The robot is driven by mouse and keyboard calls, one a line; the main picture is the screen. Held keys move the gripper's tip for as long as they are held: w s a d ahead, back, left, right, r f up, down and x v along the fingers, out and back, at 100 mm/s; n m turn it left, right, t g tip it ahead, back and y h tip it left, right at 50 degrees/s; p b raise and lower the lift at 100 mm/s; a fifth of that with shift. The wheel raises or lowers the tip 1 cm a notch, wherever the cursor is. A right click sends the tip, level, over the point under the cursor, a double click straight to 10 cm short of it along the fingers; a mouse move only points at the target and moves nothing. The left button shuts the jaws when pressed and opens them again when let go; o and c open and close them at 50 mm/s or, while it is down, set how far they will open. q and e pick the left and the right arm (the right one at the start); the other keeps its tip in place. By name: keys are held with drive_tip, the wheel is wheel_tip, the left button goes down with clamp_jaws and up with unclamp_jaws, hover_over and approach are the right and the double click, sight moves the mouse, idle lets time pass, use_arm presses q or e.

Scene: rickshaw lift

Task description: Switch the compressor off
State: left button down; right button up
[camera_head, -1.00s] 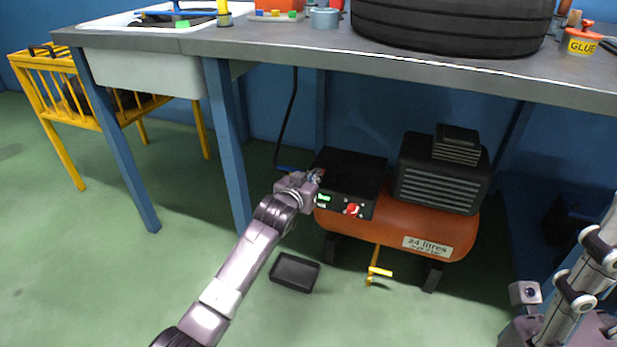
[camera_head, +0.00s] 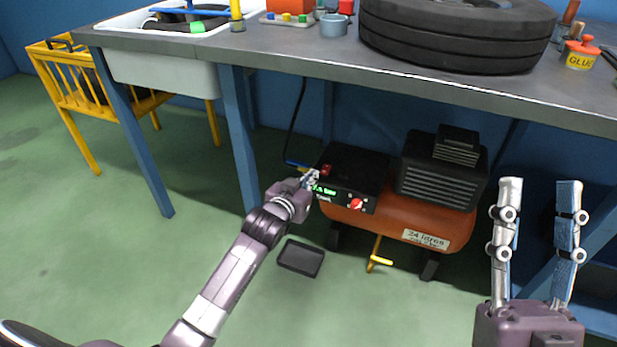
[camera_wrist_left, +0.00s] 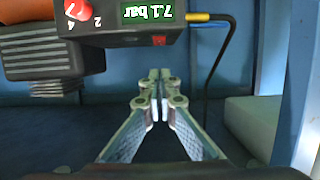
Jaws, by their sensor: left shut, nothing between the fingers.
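The compressor (camera_head: 398,220) stands under the workbench. It has an orange tank, a black motor housing and a black control box (camera_head: 352,165) with a green display, a red knob (camera_head: 356,203) and a small red part (camera_head: 325,170), perhaps a switch. My left gripper (camera_head: 312,178) is at the box's left front corner; contact is unclear. In the left wrist view, the left gripper (camera_wrist_left: 158,78) is shut and empty. The upside-down box shows a display (camera_wrist_left: 155,13) reading 7.1 bar and a small red part (camera_wrist_left: 159,40) just beyond the fingertips. My right gripper (camera_head: 539,190) is open and empty.
The workbench top (camera_head: 300,58) overhangs the compressor and carries a tyre (camera_head: 455,35). A blue leg (camera_head: 240,140) stands left of the compressor. A black tray (camera_head: 300,258) lies on the floor. A yellow drain handle (camera_head: 378,260) hangs under the tank.

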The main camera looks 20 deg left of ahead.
use_arm(q)
drive_tip(key=shift+v, duration=1)
use_arm(e)
drive_tip(key=shift+w+a+f+g+h, duration=0.2)
drive_tip(key=shift+w+f+g+h, duration=0.3)
drive_tip(key=shift+w+f+g, duration=0.75)
use_arm(q)
drive_tip(key=shift+f, duration=0.15)
use_arm(e)
drive_tip(key=shift+w+f+t, duration=0.15)
drive_tip(key=shift+w+t, duration=0.05)
drive_tip(key=shift+t, duration=0.05)
